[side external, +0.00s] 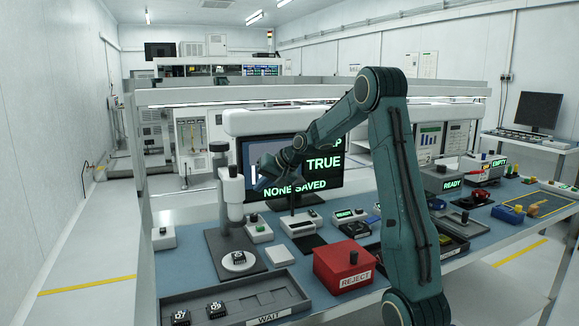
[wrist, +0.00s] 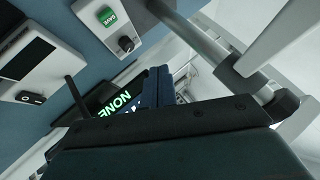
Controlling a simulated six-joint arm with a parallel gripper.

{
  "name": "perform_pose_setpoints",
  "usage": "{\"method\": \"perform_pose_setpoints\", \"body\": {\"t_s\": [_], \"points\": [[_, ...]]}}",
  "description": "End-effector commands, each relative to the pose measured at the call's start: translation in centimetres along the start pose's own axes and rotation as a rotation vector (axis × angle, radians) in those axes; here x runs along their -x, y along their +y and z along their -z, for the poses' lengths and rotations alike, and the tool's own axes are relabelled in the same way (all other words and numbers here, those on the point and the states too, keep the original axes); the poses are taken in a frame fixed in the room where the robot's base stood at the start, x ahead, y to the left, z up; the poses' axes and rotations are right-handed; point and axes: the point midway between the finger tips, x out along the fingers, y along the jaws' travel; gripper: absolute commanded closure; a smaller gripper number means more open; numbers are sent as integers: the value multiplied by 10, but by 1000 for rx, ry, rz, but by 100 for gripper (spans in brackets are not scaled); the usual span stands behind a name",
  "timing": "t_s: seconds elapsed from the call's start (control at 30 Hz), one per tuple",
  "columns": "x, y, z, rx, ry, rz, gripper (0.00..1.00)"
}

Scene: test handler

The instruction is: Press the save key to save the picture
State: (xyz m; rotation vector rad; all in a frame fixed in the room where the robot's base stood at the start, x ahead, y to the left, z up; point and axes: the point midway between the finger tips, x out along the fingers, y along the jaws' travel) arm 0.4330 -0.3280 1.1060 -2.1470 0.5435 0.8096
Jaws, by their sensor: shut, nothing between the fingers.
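The save key (wrist: 106,15) is a green button marked SAVE on a white box with a dark knob, at the top of the wrist view. In the side external view the white box (side external: 258,233) stands on the blue bench, right of the microscope (side external: 231,195). My gripper (side external: 270,168) is in front of the monitor, above the box and apart from it. Its blue fingers (wrist: 165,75) are shut and empty in the wrist view. The monitor (side external: 322,163) reads TRUE and NONE SAVED.
A chip sits on the microscope's round stage (side external: 238,259). The WAIT tray (side external: 270,290) holds two chips in front. A red REJECT box (side external: 342,268) and a white switch box (side external: 297,224) stand to the right. The microscope column is close beside my gripper.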

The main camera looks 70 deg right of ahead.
Motion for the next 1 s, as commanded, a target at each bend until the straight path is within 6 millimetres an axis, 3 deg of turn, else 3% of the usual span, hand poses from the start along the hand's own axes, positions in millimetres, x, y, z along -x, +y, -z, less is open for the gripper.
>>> {"method": "perform_pose_setpoints", "body": {"t_s": [0.67, 1.0], "points": [[-10, 8, -8, 0, -1, 0, 100], [-26, 19, -20, -1, -2, 0, 100]]}}
